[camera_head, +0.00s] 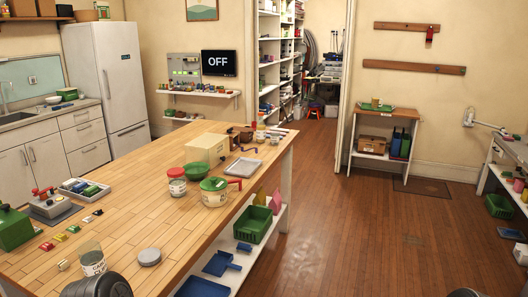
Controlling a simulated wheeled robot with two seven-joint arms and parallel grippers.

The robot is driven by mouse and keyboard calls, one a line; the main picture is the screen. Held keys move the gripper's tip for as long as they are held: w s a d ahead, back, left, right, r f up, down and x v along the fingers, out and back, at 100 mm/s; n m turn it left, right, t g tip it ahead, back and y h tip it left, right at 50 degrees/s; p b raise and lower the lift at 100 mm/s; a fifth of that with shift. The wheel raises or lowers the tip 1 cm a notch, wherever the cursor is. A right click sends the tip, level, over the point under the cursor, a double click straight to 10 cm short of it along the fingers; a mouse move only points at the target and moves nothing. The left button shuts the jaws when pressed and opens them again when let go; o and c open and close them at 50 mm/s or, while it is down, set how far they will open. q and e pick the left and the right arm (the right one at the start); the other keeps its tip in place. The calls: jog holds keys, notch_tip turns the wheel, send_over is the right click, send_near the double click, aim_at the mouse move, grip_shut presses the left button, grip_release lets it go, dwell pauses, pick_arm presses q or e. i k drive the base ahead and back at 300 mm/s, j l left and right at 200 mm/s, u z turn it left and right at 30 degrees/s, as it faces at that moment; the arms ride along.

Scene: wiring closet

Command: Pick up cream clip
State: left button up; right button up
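A small cream piece (63,265), which looks like the cream clip, lies on the wooden table near its front left edge. It is too small to make out in detail. A row of small pieces lies behind it: a red one (47,246), a yellow one (60,238) and a green one (73,229). A clear jar with a lettered label (92,262) stands open just right of the cream piece, and a round grey lid (149,257) lies right of the jar. Dark rounded parts of my arms show at the bottom edge. Neither gripper is visible.
A grey tray of small parts (83,190), a red-lidded jar (177,182), a green-lidded tub (214,192) and a cream box (207,148) stand farther back on the table. A green block (13,228) is at the left edge. The table's front middle is bare; the floor at right is open.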

aim_at(64, 265)
jog(key=k+j+u, duration=0.15)
jog(key=u, duration=1.3)
jog(key=z, duration=0.3)
jog(key=i+j+z, duration=0.1)
jog(key=j+z, duration=0.2)
jog(key=z, duration=0.15)
jog(key=j+z, duration=0.3)
jog(key=z, duration=0.15)
jog(key=j+z, duration=0.35)
jog(key=z, duration=0.15)
jog(key=j, duration=0.4)
jog(key=k+j+z, duration=0.15)
jog(key=j, duration=0.6)
jog(key=k+j+z, duration=0.15)
jog(key=j, duration=0.25)
jog(key=k+j, duration=0.1)
jog(key=j, duration=0.25)
jog(key=z, duration=0.05)
